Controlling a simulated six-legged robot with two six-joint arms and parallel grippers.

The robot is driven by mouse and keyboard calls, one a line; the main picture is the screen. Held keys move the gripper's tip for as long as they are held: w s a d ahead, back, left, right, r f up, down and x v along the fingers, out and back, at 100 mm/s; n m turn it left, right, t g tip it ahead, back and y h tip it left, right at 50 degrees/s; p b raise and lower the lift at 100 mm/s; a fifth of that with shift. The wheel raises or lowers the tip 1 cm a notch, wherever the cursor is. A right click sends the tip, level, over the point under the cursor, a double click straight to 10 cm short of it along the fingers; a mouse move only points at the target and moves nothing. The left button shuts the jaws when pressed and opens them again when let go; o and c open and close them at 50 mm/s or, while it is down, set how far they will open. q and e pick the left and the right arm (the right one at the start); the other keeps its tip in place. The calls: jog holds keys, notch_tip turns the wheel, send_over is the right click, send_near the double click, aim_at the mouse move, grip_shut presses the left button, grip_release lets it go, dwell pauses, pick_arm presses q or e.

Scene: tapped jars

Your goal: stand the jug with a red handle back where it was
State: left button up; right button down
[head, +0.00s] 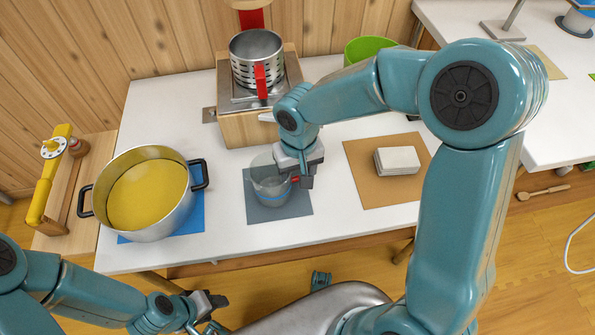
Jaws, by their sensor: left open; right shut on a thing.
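The clear jug (267,187) with a blue line around it is over the grey mat (298,205) at the table's front middle. It looks upright; I cannot tell whether its base touches the mat. My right gripper (298,178) is shut on its handle at the jug's right side. Only a small bit of the red handle shows between the fingers. My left gripper (212,308) is open and empty, low in front of the table's front edge.
A slotted steel jar (256,48) with a red lever stands on a wooden stand (243,128) behind the jug. A pot (160,226) of yellow contents sits left on a blue mat (190,222). Right are a brown mat (370,190) with a white block (397,160) and a green bowl (366,46).

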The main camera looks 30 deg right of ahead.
jog(key=shift+f+b, duration=0.3)
jog(key=shift+f, duration=0.05)
dwell(0.4)
jog(key=shift+c, duration=1.6)
grip_release()
jog(key=shift+r, duration=0.15)
jog(key=shift+r+p, duration=3.2)
jog(key=shift+r, duration=0.7)
notch_tip(320, 180, up, 16)
jog(key=p, duration=0.4)
jog(key=shift+d+r, duration=0.15)
jog(key=shift+d, duration=0.05)
